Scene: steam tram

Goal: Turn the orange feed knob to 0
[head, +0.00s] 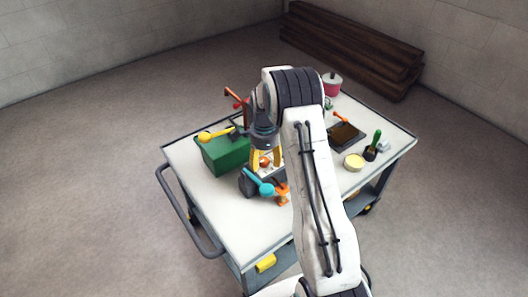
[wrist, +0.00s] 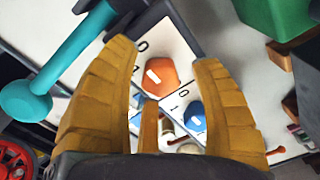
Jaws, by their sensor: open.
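The orange feed knob (wrist: 162,77) is six-sided and carries a white pointer bar. It sits on a white plate, between my gripper's fingers in the wrist view. A printed 0 (wrist: 142,46) lies past its upper left side, and the pointer bar does not clearly aim at it. A 1 and another 0 show lower right, near a blue knob (wrist: 195,118). In the head view, my gripper (head: 265,158) points down over the orange knob (head: 264,162).
A teal-handled lever (wrist: 65,62) lies close on the left of my gripper. A green box (head: 222,152) with a yellow lever (head: 215,135) stands left on the cart (head: 235,215). A red lever (head: 235,97) rises behind. The cart's front left top is bare.

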